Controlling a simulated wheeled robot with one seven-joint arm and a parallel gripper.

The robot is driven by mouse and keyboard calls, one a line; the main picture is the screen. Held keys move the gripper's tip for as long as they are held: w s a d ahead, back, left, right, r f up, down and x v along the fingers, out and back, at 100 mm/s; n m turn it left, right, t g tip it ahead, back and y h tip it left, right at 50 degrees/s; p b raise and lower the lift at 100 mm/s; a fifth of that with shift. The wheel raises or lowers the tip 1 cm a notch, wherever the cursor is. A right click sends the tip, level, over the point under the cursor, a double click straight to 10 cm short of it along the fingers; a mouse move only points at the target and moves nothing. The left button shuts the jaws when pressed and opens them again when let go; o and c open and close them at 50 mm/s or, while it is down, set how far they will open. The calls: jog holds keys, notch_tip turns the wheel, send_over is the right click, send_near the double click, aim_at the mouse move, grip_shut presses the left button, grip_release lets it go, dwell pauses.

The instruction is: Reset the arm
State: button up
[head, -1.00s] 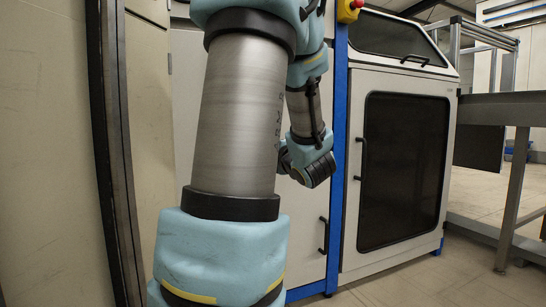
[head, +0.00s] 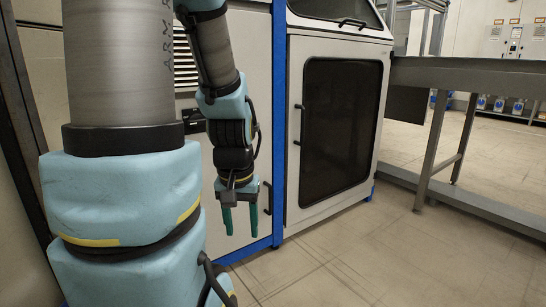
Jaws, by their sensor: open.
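My arm fills the left part of the head view, its large grey and light-blue links close to the camera. My gripper (head: 240,221) hangs at the end of the arm, left of the picture's middle, with its two green fingers pointing down. The fingers are apart with nothing between them. The gripper is in front of the white cabinet panel, just left of a blue post.
A white machine cabinet (head: 290,150) with a dark window door (head: 340,125) stands behind and right of the gripper. A blue post (head: 279,130) runs up its left edge. A grey conveyor frame (head: 480,78) stands at the right. The floor (head: 390,255) at front right is clear.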

notch_tip(320, 180, up, 37)
jog(key=p, duration=3.5)
jog(key=shift+w+f, duration=0.1)
jog(key=shift+f, duration=0.05)
